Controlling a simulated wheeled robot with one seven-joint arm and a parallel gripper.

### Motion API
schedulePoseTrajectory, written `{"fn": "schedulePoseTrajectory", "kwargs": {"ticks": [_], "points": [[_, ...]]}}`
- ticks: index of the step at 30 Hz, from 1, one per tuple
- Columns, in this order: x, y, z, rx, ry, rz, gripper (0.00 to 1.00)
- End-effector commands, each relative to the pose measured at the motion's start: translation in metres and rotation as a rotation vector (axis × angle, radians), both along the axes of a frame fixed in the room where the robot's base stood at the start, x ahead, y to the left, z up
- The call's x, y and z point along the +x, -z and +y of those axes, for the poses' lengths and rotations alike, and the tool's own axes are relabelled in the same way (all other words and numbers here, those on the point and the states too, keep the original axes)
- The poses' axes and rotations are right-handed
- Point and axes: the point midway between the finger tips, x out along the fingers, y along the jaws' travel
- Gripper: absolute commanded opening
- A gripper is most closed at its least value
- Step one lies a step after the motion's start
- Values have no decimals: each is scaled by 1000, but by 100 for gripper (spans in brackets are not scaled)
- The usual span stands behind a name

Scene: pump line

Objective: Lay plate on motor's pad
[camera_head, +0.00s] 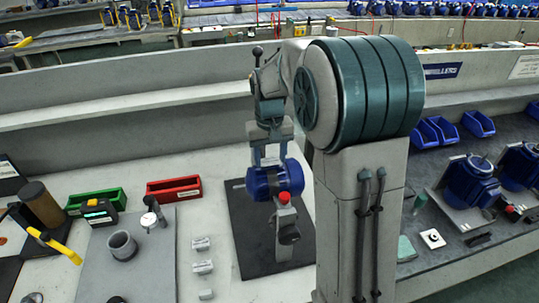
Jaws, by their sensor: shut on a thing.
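A blue motor (275,181), its thin shaft pointing left, is at the far part of a dark mat (258,252), in the middle of the view. My gripper (271,162) points down right over the motor, its two pale fingers apart by about half the motor's length. It is shut on a thin grey piece at the fingertips, seemingly the plate. Fingers and motor hide most of that piece. I cannot tell whether it touches the motor. The motor's pad cannot be clearly made out.
A grey part with a red cap (284,198) and dark knob stands before the motor. Several small grey blocks (203,266) lie left of the mat. Red (174,188) and green bins (97,199) stand behind. My arm blocks the bench to the right.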

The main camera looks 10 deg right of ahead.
Motion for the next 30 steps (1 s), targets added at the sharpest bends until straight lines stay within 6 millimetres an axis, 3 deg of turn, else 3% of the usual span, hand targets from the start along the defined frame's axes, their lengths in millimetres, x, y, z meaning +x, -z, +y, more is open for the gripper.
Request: {"fn": "schedulePoseTrajectory", "kwargs": {"ticks": [27, 28, 30], "points": [[0, 8, 0, 0, 0, 0, 39], [0, 8, 0, 0, 0, 0, 57], [0, 8, 0, 0, 0, 0, 77]]}}
